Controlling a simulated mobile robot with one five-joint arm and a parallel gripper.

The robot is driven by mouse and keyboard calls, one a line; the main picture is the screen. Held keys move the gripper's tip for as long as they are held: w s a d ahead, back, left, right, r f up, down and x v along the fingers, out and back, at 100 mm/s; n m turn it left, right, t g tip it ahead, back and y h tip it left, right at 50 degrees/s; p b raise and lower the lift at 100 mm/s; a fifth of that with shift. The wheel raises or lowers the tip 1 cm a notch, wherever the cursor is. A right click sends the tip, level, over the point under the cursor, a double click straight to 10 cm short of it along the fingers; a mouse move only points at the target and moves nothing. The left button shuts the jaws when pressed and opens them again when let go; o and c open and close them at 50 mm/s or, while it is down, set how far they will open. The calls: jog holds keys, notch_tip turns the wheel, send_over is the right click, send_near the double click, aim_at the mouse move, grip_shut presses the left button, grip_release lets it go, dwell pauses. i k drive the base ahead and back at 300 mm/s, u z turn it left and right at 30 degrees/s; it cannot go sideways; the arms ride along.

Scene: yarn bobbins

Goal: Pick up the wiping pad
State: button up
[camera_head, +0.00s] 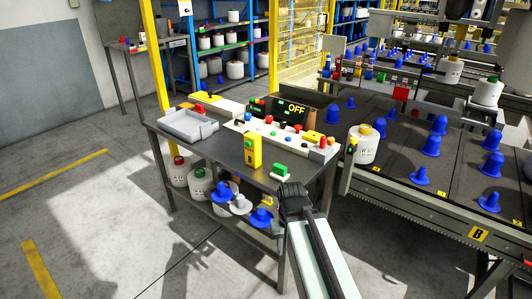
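A small green and white block (280,172), which looks like the wiping pad, lies on the dark worktable (225,160) near its front right edge. My gripper (291,190) is the dark end of the arm reaching up from the bottom of the picture. It appears just in front of and below the block in the picture, with a small gap showing between them. I cannot make out its fingers, so whether it is open is unclear. Nothing is visibly held in it.
A yellow upright device (253,150) stands left of the block. A grey tray (188,125) and a button panel (270,135) sit farther back. Bobbins and blue cones (222,192) fill the lower shelf. A conveyor (400,150) with blue cones runs at right. Floor at left is clear.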

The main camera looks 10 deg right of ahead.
aim_at(279, 173)
jog(key=u, duration=0.55)
jog(key=i, duration=0.95)
jog(key=u, duration=0.9)
